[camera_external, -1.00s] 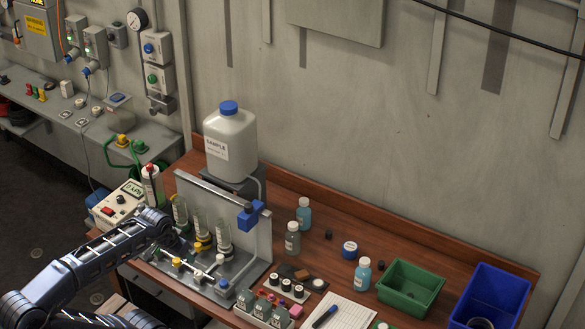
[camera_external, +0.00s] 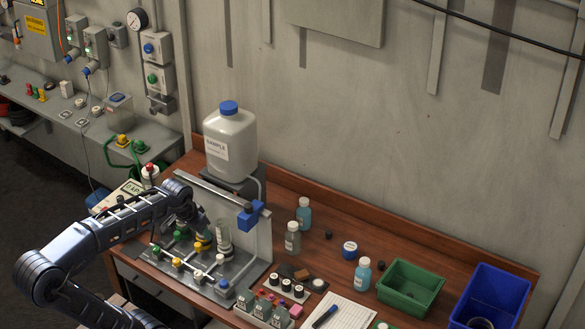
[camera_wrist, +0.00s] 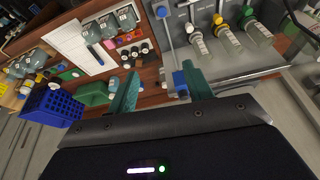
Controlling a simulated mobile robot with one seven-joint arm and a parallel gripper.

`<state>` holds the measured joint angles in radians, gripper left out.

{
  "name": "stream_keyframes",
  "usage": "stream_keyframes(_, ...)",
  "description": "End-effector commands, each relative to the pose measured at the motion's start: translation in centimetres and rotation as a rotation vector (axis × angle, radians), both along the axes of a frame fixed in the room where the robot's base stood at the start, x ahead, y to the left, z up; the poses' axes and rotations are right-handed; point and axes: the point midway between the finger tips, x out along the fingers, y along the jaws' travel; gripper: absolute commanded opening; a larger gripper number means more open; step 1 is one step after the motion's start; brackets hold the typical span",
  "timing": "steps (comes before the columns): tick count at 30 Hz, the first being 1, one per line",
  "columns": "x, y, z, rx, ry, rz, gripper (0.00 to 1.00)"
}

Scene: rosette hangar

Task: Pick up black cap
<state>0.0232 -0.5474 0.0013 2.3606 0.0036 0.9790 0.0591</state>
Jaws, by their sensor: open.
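A small black cap (camera_external: 328,235) lies on the brown bench right of the clear and blue bottles in the external view. Another small black cap (camera_external: 381,265) lies between a blue-liquid bottle and the green bin. Several black-topped pieces (camera_external: 285,284) stand in a white holder near the front. The frames do not show which one the task means. My gripper (camera_external: 189,217) is over the glass-tube rack at the left, well away from the loose caps. In the wrist view my gripper (camera_wrist: 160,76) has its fingers apart, with nothing visibly held between them.
The metal rack (camera_external: 245,275) with glass tubes and coloured valves stands beneath and beside my arm. A large white jug (camera_external: 230,140) stands behind it. Bottles, a green bin (camera_external: 412,280) and a blue crate (camera_external: 515,280) stand to the right. Bare wood lies along the back edge.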

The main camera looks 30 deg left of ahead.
Motion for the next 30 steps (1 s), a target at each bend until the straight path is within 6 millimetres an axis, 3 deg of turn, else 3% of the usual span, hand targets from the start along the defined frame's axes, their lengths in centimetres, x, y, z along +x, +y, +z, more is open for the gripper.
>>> stream_keyframes(7, 7.4, -0.9, 1.8, 0.019, 0.042, -0.065, 0.51)
stream_keyframes(14, 14.4, -1.9, 2.2, 0.035, 0.079, -0.123, 0.51)
stream_keyframes(22, 22.6, -3.4, 1.3, 0.052, 0.121, -0.195, 0.51)
stream_keyframes(30, 30.7, -5.2, -1.2, 0.066, 0.164, -0.265, 0.51)
